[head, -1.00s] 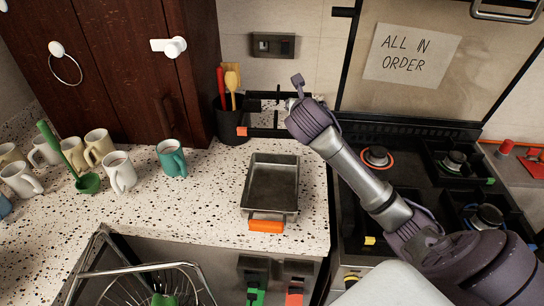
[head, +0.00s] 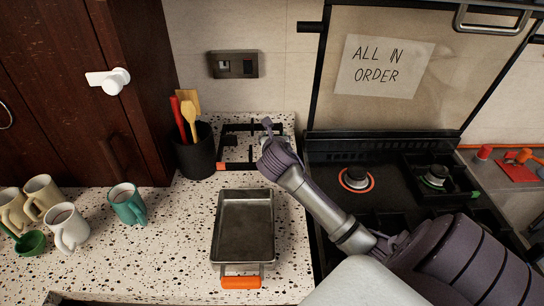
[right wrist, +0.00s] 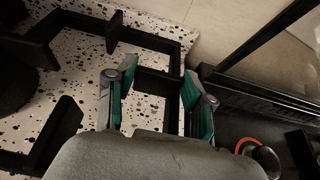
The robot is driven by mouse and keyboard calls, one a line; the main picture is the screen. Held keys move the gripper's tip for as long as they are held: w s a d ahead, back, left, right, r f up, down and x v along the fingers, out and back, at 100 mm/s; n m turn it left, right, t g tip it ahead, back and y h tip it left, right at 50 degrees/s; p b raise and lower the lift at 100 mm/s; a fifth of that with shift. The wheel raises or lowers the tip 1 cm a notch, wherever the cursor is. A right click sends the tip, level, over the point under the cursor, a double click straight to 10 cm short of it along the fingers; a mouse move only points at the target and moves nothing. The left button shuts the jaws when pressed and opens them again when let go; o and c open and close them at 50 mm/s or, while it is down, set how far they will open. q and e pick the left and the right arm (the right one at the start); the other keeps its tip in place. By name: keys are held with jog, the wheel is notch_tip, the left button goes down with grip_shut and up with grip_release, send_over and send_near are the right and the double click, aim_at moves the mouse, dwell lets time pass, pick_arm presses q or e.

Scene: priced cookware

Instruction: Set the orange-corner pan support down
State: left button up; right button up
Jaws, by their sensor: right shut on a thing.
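The orange-corner pan support (head: 221,166) is a black frame above the speckled counter, between the utensil cup and the stove. It looks level; I cannot tell whether it touches the counter. My right gripper (head: 268,142) is at its right side, mostly hidden by my wrist in the head view. In the right wrist view the two teal-edged fingers (right wrist: 158,88) are closed around a bar of the black support (right wrist: 150,42). The hob has a burner with an orange ring (head: 356,179) and no support over it. My left gripper is out of view.
A black cup (head: 195,155) with utensils stands close on the left. A metal pan (head: 244,228) with an orange handle lies in front. The stove's raised back (head: 400,146) is to the right. Another burner has a green-cornered support (head: 475,193). Several mugs stand at left.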

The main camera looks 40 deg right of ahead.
notch_tip(320, 180, down, 4)
jog(key=shift+f, duration=0.1)
notch_tip(320, 180, down, 2)
jog(key=shift+w+f, duration=0.1)
jog(key=shift+f, duration=0.1)
jog(key=shift+d+f, duration=0.1)
jog(key=shift+f, duration=0.2)
jog(key=o, duration=1.4)
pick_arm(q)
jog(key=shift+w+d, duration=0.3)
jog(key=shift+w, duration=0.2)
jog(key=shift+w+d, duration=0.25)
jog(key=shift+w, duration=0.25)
